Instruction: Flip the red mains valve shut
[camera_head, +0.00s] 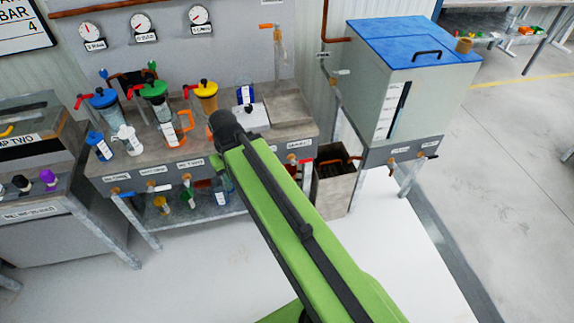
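Several red levers show, and I cannot tell for sure which is the mains valve. A red lever (80,100) is beside the blue-lidded jug, with similar ones by the green-lidded and yellow-lidded jugs. A small red part (304,161) is at the bench's right front edge, close to my arm. A lever with an orange tint (269,26) sits on the wall pipe at the top. My green arm reaches up from the bottom and its dark joint covers part of the bench. My gripper's fingers are hidden behind the arm, so its opening does not show.
The bench (85,168) carries jugs with blue, green and yellow lids, bottles and a white box. Gauges (143,27) hang on the wall behind. A blue-lidded tank (400,95) stands right of it, with an open bin (334,190) between. The white floor in front is clear.

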